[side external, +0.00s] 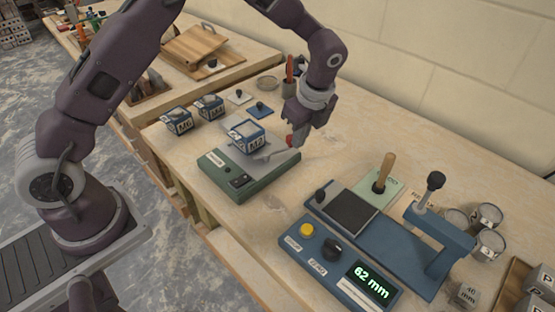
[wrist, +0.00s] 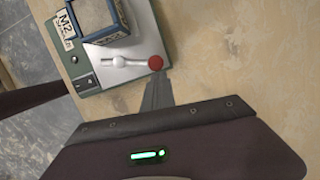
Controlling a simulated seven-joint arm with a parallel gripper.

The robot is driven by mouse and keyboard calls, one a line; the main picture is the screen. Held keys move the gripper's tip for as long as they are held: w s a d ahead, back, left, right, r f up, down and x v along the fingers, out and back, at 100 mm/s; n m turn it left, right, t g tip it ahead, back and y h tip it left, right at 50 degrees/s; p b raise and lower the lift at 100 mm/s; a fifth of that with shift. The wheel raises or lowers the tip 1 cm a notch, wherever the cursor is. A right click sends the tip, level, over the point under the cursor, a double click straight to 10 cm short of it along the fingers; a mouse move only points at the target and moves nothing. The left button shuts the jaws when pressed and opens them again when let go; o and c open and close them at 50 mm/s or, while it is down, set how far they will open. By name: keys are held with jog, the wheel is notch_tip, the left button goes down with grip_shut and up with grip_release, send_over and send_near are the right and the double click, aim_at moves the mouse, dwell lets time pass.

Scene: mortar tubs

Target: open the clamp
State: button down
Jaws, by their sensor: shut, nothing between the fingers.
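A green-based machine (side external: 250,185) with a grey top carries a blue-framed tub marked M2 (side external: 247,137); the tub also shows in the wrist view (wrist: 95,18). A pale lever (wrist: 125,62) with a red ball knob (wrist: 155,62) lies across the machine's top beside the tub, the knob at the machine's edge. I take this lever to be the clamp's handle. My gripper (side external: 297,142) is shut and empty, pointing down beside the red knob. In the wrist view its fingertips (wrist: 161,76) are right next to the knob; I cannot tell whether they touch.
Tubs marked M6 (side external: 178,120) and M4 (side external: 210,106) stand behind, to the left. A blue device (side external: 340,270) reading 62 mm, with a tall black-knobbed post (side external: 433,182), stands at the front right. Bare bench (side external: 345,150) lies right of my gripper.

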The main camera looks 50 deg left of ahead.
jog(key=s+d+r, duration=0.1)
jog(key=d+r, duration=0.5)
jog(key=r, duration=0.4)
jog(key=shift+d, duration=0.2)
